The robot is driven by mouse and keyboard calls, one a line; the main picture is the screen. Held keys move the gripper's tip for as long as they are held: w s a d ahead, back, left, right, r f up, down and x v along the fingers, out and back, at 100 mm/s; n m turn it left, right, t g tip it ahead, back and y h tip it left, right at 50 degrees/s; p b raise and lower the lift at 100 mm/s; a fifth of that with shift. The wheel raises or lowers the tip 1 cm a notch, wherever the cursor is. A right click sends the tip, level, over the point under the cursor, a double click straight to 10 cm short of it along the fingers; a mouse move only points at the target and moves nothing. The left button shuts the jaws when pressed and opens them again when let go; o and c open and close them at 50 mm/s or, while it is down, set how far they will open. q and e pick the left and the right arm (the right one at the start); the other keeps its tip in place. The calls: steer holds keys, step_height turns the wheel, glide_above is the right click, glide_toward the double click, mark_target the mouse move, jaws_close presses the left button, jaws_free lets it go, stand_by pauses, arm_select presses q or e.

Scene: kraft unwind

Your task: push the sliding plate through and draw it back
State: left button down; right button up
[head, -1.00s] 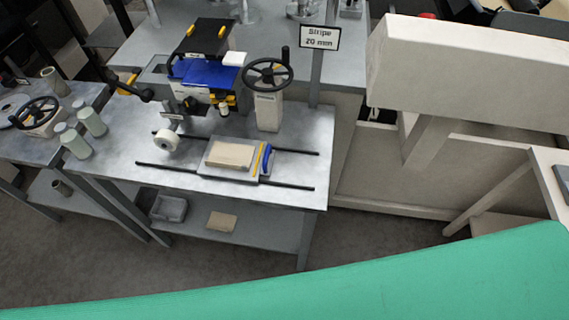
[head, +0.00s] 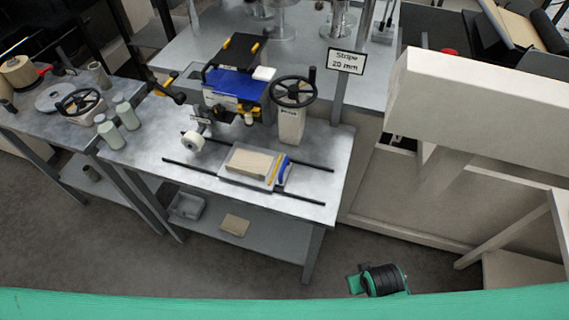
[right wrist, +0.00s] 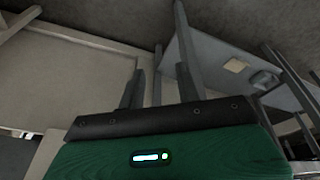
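The sliding plate (head: 231,177) is a flat grey plate on two dark rails (head: 310,199) on the metal bench. It carries a tan block (head: 252,163), a thin yellow strip and a blue piece (head: 283,168) at its right side. No gripper touches it. My right gripper (right wrist: 160,83) shows two dark fingers set apart with nothing between them, low and away from the bench. My left gripper is in neither view.
A blue-topped device (head: 235,85), a handwheel (head: 293,91) on a pale post and a white roll (head: 193,141) stand around the rails. A sign reads "Stripe 20 mm" (head: 346,61). A large beige machine (head: 470,110) stands at right.

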steer(key=w+a+r+n+t+h, duration=0.1)
steer(key=w+a+r+n+t, duration=0.15)
steer(key=r, duration=0.35)
steer(key=w+a+r+n+t+h, duration=0.1)
steer(key=w+a+r+n, duration=0.2)
steer(key=r, duration=0.4)
steer(key=n+t+y+p, duration=0.2)
steer(key=n+t+p, duration=0.5)
steer(key=n, duration=1)
glide_toward(284, 165)
steer(key=shift+m+t, duration=0.25)
steer(key=shift+t, duration=0.7)
steer(key=x, duration=0.3)
steer(key=f+b+x, duration=0.1)
steer(key=x, duration=0.1)
steer(key=f+b+x, duration=0.1)
steer(key=x, duration=0.2)
steer(key=shift+w+f, duration=0.35)
steer(key=shift+w, duration=0.45)
jaws_close()
